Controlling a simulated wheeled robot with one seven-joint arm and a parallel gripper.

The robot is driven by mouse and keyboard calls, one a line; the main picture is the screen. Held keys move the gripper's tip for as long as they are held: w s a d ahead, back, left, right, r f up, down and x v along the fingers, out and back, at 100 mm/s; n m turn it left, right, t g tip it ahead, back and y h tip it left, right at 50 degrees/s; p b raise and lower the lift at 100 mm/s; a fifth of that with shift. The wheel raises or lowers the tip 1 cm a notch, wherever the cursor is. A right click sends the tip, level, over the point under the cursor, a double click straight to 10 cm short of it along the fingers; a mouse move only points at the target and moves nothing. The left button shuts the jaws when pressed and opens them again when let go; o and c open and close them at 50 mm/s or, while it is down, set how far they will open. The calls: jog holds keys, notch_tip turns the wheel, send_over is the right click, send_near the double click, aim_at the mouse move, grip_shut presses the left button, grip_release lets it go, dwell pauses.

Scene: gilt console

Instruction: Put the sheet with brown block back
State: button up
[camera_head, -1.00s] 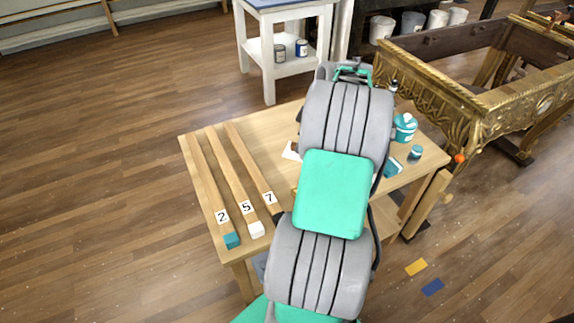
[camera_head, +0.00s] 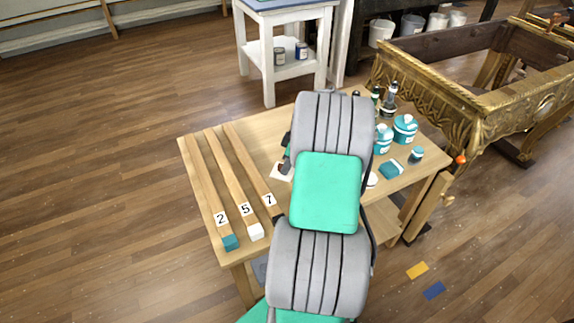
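A small white sheet (camera_head: 277,175) with a dark brown patch on it, perhaps the brown block, shows at the left edge of my arm over the wooden table (camera_head: 255,137). Most of it is hidden behind the arm. A dark and green part of my arm's end (camera_head: 287,152) shows just above the sheet. My fingertips are hidden, so I cannot tell whether my gripper is open or holds the sheet. Three wooden strips lie on the table's left, labelled 2 (camera_head: 207,187), 5 (camera_head: 231,184) and 7 (camera_head: 249,166). A teal block (camera_head: 230,242) ends strip 2 and a white block (camera_head: 255,231) ends strip 5.
A gilt console (camera_head: 425,85) is close behind at right. A white side table (camera_head: 285,50) stands behind. The floor at left is clear.

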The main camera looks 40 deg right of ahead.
jog(key=o, duration=0.3)
jog(key=shift+r, duration=0.1)
jog(key=p+v, duration=0.2)
jog(key=v, duration=1)
jog(key=w+a+r+m, duration=0.1)
jog(key=a, duration=0.9)
jog(key=w+a+r+m, duration=0.1)
jog(key=a+r, duration=0.1)
jog(key=a, duration=0.8)
jog(key=s+a+f+m+h, duration=0.1)
jog(key=s+a+f+m, duration=0.2)
jog(key=s+a, duration=0.7)
jog(key=a, duration=0.3)
jog(key=shift+a+m+g+h, duration=0.25)
jog(key=shift+m+g+h, duration=0.05)
jog(key=shift+g, duration=0.1)
